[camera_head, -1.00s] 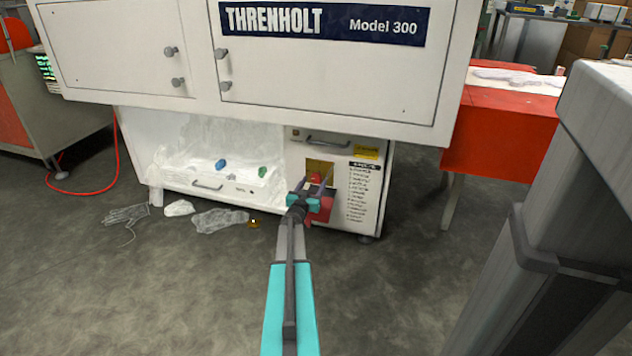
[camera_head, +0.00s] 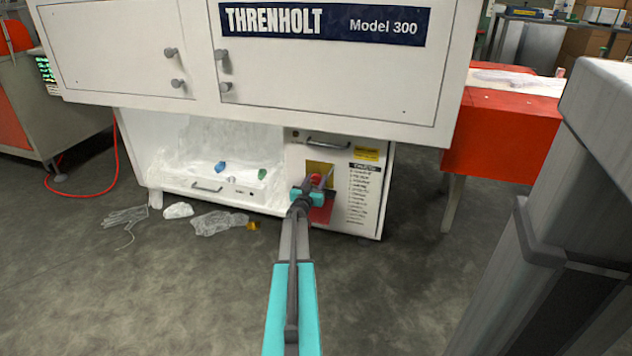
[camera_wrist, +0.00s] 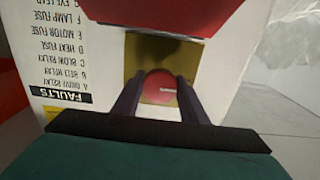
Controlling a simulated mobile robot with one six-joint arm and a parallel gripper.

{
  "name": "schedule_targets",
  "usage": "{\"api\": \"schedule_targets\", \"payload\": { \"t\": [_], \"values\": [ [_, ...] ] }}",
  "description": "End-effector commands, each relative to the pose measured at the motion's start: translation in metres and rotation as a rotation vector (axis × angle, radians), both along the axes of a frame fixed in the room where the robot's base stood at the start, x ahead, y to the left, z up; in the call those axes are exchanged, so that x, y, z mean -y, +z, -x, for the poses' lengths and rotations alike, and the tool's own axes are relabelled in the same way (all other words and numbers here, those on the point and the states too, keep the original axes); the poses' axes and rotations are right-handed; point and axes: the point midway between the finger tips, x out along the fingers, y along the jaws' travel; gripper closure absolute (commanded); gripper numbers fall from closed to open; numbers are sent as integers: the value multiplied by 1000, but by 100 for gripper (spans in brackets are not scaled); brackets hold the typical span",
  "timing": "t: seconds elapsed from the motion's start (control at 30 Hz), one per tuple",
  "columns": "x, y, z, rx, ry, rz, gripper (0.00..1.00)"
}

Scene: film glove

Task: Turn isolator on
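The isolator is a round red knob (camera_wrist: 158,90) with a short white mark lying crosswise in the wrist view. It sits on a yellow plate (camera_wrist: 150,50) on the white cabinet's lower front, and the plate also shows in the head view (camera_head: 321,168). My gripper (camera_wrist: 159,92) has one dark finger on each side of the knob, with narrow gaps seeming to show; firm contact cannot be told. In the head view, my gripper (camera_head: 315,183) partly covers the knob.
A red panel (camera_head: 322,212) hangs below the yellow plate. A faults label (camera_head: 362,192) is beside it. The cabinet's overhanging upper body (camera_head: 330,80) is above. A red table (camera_head: 500,135) and grey column (camera_head: 560,180) stand right. Gloves (camera_head: 218,222) lie on the floor.

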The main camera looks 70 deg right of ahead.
Motion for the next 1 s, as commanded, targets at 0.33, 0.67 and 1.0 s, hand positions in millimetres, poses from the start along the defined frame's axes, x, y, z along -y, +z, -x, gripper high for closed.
{"api": "schedule_targets", "payload": {
  "t": [0.33, 0.67, 1.0],
  "values": [
    [0, 0, 0, 8, -1, 0, 84],
    [0, 0, 0, 107, -1, -6, 84],
    [-1, 0, 0, 347, 0, -20, 84]
  ]
}}
